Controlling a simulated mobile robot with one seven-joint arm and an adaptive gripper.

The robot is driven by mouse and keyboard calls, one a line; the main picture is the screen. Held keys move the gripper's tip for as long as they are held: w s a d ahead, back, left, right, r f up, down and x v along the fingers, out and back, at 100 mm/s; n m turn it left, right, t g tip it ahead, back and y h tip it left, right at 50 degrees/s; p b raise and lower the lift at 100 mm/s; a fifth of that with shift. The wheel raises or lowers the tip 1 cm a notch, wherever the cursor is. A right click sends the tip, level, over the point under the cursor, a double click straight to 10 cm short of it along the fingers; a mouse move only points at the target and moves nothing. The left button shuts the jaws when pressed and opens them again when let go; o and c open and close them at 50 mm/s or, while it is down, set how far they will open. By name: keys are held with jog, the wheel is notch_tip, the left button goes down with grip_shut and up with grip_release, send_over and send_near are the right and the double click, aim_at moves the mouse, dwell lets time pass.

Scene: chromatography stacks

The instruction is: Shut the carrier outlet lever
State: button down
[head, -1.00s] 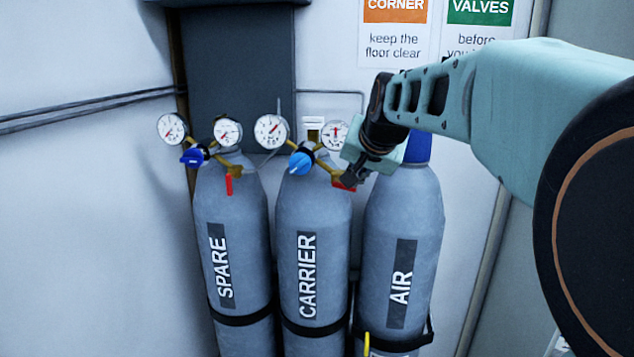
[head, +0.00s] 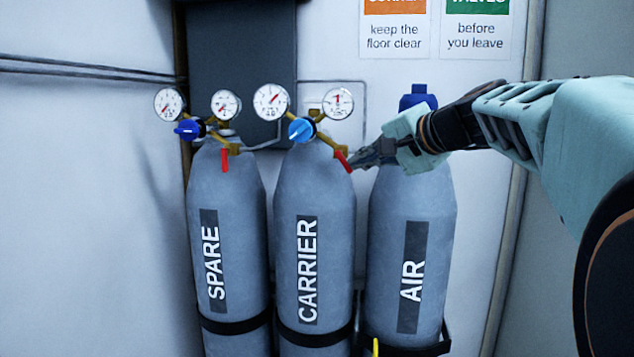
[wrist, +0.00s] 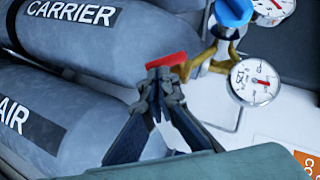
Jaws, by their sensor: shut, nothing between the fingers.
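The carrier cylinder (head: 312,215) stands in the middle. Its outlet lever (head: 343,160) is red and slants down to the right from the brass outlet fitting. It also shows in the wrist view (wrist: 166,61), just beyond my fingertips. My gripper (head: 354,163) is shut and empty. Its tips are at the right side of the lever's lower end, touching it or very close; I cannot tell which. The carrier regulator has a light blue knob (head: 301,129) and two gauges.
The spare cylinder (head: 227,190) is at left, with its own red lever (head: 225,160) hanging straight down. The air cylinder (head: 412,205), with a dark blue cap, stands at right under my gripper. The carrier's right gauge (head: 338,103) is close above the lever.

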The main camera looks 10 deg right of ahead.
jog(key=m+t+y+b, duration=0.1)
jog(key=b, duration=0.2)
jog(key=f+m+t+y+b, duration=0.1)
jog(key=b, duration=0.2)
jog(key=shift+a+f+b, duration=0.2)
jog(key=shift+a+b, duration=0.05)
jog(key=shift+b, duration=0.15)
jog(key=shift+d, duration=0.1)
